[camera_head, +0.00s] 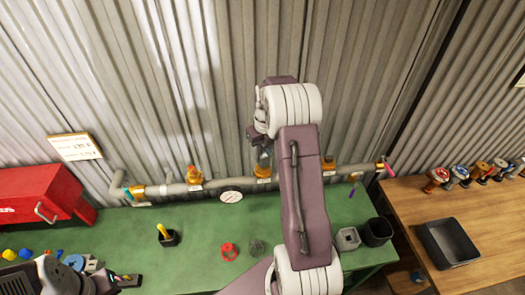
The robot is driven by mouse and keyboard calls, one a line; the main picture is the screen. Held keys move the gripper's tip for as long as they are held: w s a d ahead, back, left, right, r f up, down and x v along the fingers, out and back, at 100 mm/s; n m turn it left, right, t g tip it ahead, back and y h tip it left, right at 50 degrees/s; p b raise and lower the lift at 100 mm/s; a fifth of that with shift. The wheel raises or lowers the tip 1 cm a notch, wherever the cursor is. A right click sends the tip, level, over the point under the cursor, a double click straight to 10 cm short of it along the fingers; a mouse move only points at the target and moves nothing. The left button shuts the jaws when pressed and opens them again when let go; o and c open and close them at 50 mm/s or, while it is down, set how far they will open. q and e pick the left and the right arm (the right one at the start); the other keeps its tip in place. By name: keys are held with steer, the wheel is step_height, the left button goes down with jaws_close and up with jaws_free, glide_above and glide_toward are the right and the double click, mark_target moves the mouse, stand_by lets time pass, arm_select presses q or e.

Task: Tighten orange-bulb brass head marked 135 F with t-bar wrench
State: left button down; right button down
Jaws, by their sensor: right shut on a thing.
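A grey pipe (230,184) runs along the back of the green bench (190,262). Brass fittings stand on it at the left (194,175), in the middle (264,172) and at the right (329,164). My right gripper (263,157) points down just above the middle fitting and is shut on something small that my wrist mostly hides. I cannot tell whether it is the t-bar wrench or a head. Bulb colours and markings are too small to read.
A red toolbox (38,194) and a wall sign (75,147) are at the left. Red (229,251) and grey round parts lie mid-bench. A black tray (448,243) and several coloured valve-like parts (437,178) occupy the wooden table.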

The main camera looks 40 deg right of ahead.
mark_target(262, 145)
steer(key=shift+f+b, duration=0.5)
steer(key=shift+f, duration=0.35)
steer(key=shift+r, duration=0.2)
steer(key=shift+r+p, duration=2.15)
steer(key=shift+p, duration=0.05)
steer(key=shift+p, duration=0.4)
steer(key=shift+f+b, duration=1.75)
steer(key=shift+f, duration=1)
steer(key=c, duration=1.1)
jaws_free()
steer(key=shift+o, duration=0.2)
